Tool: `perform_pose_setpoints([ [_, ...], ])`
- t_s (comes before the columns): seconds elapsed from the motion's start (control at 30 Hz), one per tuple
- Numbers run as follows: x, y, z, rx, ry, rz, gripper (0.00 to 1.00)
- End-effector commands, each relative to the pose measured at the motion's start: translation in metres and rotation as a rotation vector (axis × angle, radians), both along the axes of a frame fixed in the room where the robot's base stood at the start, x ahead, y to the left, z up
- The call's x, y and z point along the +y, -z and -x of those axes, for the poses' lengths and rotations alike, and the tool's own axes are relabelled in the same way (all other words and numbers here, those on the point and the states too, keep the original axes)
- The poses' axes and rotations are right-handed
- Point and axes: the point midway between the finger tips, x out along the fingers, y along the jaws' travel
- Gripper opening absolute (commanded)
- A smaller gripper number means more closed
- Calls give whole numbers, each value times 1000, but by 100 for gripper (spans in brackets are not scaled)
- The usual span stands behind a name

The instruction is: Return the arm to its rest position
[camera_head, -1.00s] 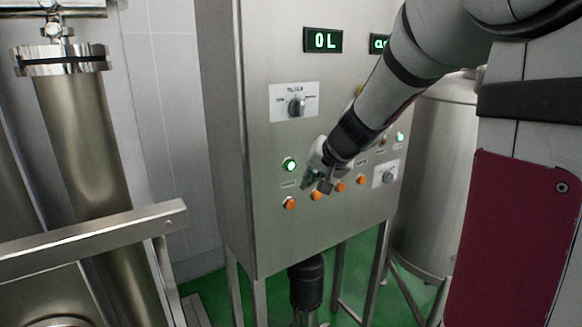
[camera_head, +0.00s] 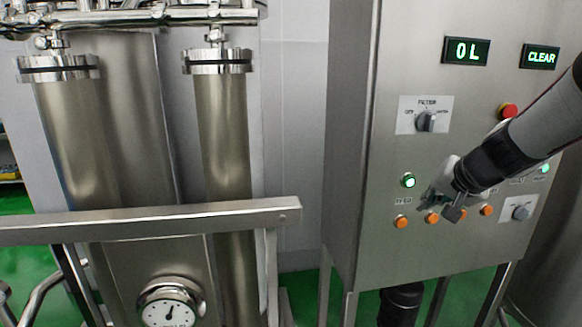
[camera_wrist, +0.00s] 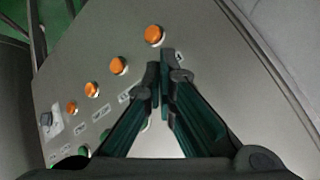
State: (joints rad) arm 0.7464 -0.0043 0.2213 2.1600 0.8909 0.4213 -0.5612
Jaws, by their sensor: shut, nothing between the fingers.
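My gripper (camera_head: 440,203) is at the front of a steel control cabinet (camera_head: 375,255), near the row of orange buttons and a lit green button (camera_head: 408,181). In the wrist view my gripper (camera_wrist: 161,62) is shut with nothing between its fingertips. The tips point toward the panel just below the nearest orange button (camera_wrist: 154,35) in that picture. I cannot tell whether they touch the panel. My arm (camera_head: 540,130) reaches in from the right edge of the head view and covers part of the panel.
The cabinet has displays reading 0 L (camera_head: 466,51) and CLEAR (camera_head: 540,57), a selector knob (camera_head: 426,121) and a red button (camera_head: 508,111). Left of it stand steel columns (camera_head: 222,130), a horizontal rail (camera_head: 150,220) and a gauge (camera_head: 168,313). Green floor shows below.

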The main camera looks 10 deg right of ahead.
Motion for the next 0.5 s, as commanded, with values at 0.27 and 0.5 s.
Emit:
perform_pose_setpoints([
  [0.27, 120, -28, 64, 87, -281, 105, 0],
  [0.5, 182, -30, 166, 200, -483, 240, 0],
])
